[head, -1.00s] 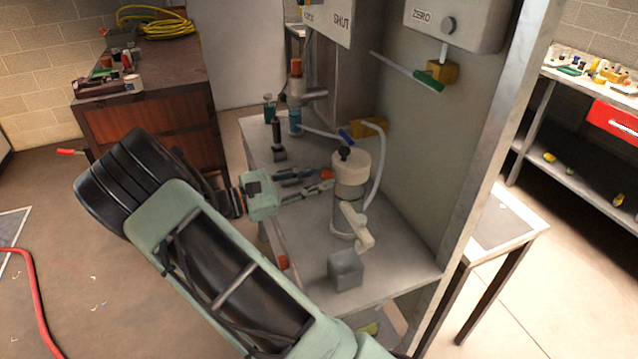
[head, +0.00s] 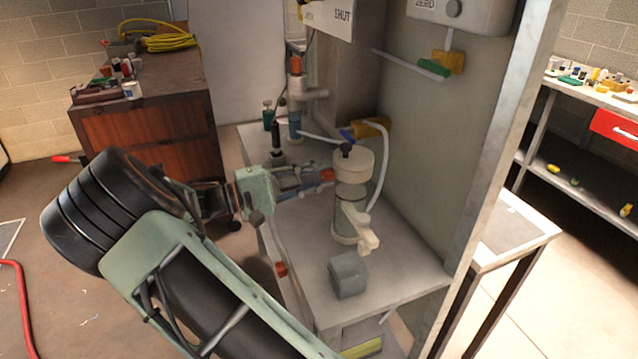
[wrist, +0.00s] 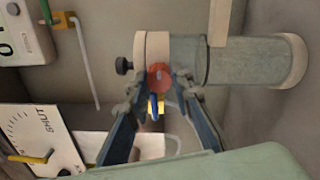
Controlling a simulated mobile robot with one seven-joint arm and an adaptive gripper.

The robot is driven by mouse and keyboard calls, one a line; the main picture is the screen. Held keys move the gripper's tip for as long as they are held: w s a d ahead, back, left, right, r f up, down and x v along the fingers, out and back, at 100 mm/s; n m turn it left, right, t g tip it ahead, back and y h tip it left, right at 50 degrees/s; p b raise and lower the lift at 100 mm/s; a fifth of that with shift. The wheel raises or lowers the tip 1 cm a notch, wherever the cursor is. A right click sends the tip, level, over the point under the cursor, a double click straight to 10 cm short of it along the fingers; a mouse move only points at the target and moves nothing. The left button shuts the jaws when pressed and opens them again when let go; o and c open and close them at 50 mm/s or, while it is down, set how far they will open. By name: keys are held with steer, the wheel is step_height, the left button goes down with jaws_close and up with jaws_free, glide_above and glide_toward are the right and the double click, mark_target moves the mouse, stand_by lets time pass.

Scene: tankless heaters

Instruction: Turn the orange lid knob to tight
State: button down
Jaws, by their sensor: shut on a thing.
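The orange lid knob (head: 327,175) is at the left side of the cream lid (head: 355,168) of an upright canister (head: 347,207) on the bench. My gripper (head: 318,177) reaches in from the left, roughly level, with its fingers at the knob. In the wrist view the canister appears on its side. The round orange knob (wrist: 158,77) sits between the two dark fingertips of my gripper (wrist: 157,88), which are shut on it. The fingers partly hide the knob's edges. I see no tight mark.
A black knob (head: 346,151) tops the lid, and a white hose (head: 384,175) curves behind it. A pipe with an orange cap (head: 295,66) stands behind. The wall panel (head: 440,135) closes the right side.

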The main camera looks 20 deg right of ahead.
steer(key=shift+m+b, duration=1.1)
steer(key=shift+m, duration=0.8)
steer(key=c, duration=1.7)
jaws_free()
steer(key=a, duration=1.2)
steer(key=shift+f, duration=0.2)
